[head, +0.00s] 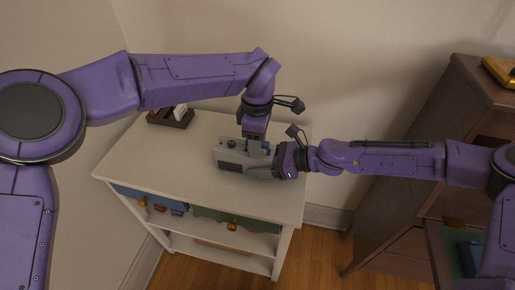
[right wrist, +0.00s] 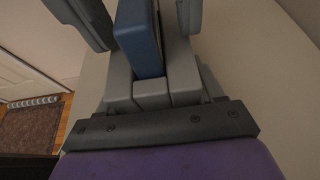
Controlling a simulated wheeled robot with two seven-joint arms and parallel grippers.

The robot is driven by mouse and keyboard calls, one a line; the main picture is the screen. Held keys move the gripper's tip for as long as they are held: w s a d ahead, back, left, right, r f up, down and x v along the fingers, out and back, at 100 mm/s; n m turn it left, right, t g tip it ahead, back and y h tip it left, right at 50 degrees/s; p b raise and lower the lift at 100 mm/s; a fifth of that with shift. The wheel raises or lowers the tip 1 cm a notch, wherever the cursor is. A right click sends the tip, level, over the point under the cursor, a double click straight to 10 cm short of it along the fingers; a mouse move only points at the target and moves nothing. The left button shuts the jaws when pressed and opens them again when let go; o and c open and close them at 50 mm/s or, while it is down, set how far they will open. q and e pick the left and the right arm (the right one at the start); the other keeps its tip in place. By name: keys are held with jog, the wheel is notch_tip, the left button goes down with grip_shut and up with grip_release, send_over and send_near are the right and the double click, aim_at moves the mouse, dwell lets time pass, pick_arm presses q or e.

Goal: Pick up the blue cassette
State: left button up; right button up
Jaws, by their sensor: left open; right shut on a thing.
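The blue cassette (right wrist: 138,38) stands between the grey fingers of my right gripper (right wrist: 150,62), which is shut on it. In the head view only a small blue part of the cassette (head: 266,147) shows between the two grippers. My right gripper (head: 268,163) reaches in from the right, low over the white cabinet top (head: 205,195). My left gripper (head: 257,149) points down at the same spot and is open. Its fingers are close by the cassette; whether they touch it cannot be told.
A grey cassette player (head: 231,160) lies on the cabinet top just left of the grippers. A dark holder (head: 171,119) with light and red items stands at the back left. A brown wooden cabinet (head: 415,150) stands at the right. The cabinet top's front is clear.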

pick_arm(q)
grip_shut()
jog(key=shift+r, duration=0.15)
pick_arm(e)
jog(key=o, duration=1.5)
pick_arm(q)
notch_tip(320, 180, up, 10)
pick_arm(e)
jog(key=shift+o, duration=0.2)
